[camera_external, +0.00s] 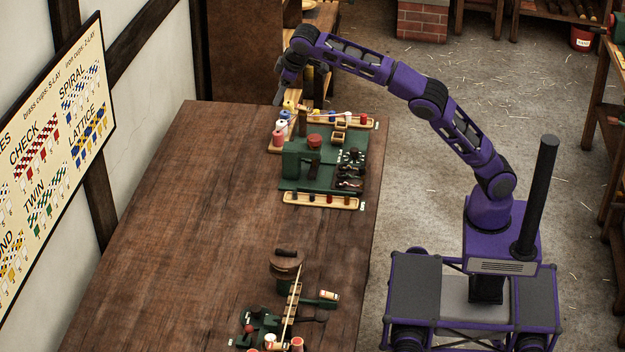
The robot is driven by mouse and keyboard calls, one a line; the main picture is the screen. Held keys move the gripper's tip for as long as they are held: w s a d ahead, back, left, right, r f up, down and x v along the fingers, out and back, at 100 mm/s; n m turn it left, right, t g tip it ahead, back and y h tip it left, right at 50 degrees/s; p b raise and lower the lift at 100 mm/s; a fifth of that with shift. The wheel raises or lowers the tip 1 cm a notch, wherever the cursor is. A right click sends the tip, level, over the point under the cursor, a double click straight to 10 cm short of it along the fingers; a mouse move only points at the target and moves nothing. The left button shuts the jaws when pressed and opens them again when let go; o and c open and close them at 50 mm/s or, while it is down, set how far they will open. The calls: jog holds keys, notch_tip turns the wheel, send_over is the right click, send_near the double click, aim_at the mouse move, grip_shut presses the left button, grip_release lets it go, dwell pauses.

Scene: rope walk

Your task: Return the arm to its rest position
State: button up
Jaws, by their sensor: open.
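My purple arm reaches from its base at the right up and over to the left, toward the table's far end. My gripper (281,96) points down near the far end of the green bench unit, close to the spools there. The fingers are small and partly hidden behind the wrist in this view. I see nothing held between them. Whether the gripper touches the spools or hangs above them, I cannot tell.
The brown table (165,240) has free room on its left. The green unit (320,165) carries spools, a front tray (322,201) and small parts. Another green device (262,325) stands nearer the camera. A pattern board (50,150) hangs on the left wall.

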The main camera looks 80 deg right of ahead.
jog(key=s+a+r+t, duration=0.3)
jog(key=a+r, duration=0.3)
jog(key=r, duration=0.4)
jog(key=s+r+m+t+y+b, duration=0.1)
jog(key=s+r+t+y, duration=0.2)
jog(key=s+r, duration=0.35)
jog(key=s+r+m+t+y+b, duration=0.1)
jog(key=s+r+m+t+y, duration=0.15)
jog(key=r, duration=0.75)
jog(key=d+f+g+y+p, duration=0.1)
jog(key=d+f+y, duration=0.1)
jog(key=d+f, duration=0.35)
jog(key=d+f+g+y, duration=0.1)
jog(key=d+f, duration=0.1)
jog(key=f, duration=0.7)
jog(key=s+a+f+n+g+h+p, duration=0.1)
jog(key=s+a+f+g+h, duration=0.1)
jog(key=s+f, duration=1)
jog(key=s+a+f+n+g+h+p, duration=0.1)
jog(key=s+f+n+g+h, duration=0.1)
jog(key=s+f, duration=1.1)
jog(key=shift+s+a+f+g+h, duration=0.15)
jog(key=shift+s+a+g+h, duration=0.35)
jog(key=shift+s, duration=0.65)
